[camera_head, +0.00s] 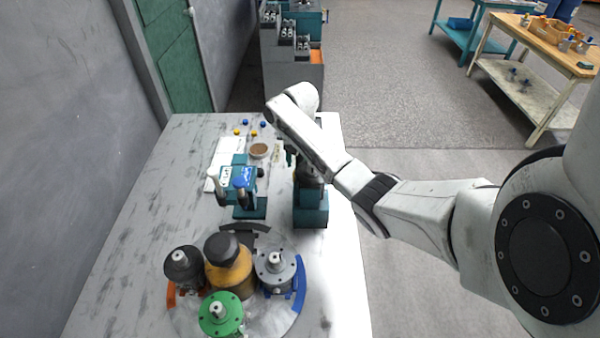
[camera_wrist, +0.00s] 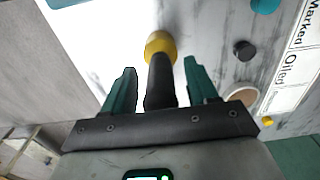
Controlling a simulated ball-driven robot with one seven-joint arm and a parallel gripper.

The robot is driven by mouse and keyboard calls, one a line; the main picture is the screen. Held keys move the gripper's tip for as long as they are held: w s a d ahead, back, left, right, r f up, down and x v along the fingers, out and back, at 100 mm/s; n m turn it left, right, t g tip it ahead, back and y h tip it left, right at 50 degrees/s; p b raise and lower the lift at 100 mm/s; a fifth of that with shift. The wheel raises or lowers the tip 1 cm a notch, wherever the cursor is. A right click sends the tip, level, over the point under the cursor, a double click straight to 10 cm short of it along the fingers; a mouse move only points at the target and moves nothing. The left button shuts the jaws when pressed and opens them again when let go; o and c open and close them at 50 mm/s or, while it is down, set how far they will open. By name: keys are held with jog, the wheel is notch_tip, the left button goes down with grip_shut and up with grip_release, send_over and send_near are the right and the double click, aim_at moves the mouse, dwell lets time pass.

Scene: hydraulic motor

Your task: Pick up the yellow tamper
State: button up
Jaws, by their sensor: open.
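The yellow tamper (camera_wrist: 158,46) shows in the wrist view, with a yellow head and a long black handle (camera_wrist: 160,82) that extends toward my gripper. My gripper (camera_wrist: 159,66) is open, with one teal finger on each side of the handle. A gap shows between the handle and each finger, so nothing is gripped. The lower end of the handle is cut off by the gripper body. In the head view my arm covers this spot, and I cannot make out the tamper there.
A bowl (camera_head: 258,150), a small teal press (camera_head: 240,178) and a printed sheet (camera_wrist: 297,62) are close by. A teal block (camera_head: 310,208) stands nearer. A round fixture with several motor-like parts, one yellow with a black top (camera_head: 230,270), occupies the table's front.

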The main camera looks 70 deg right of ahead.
jog(key=c, duration=1)
jog(key=shift+r, duration=0.1)
grip_shut()
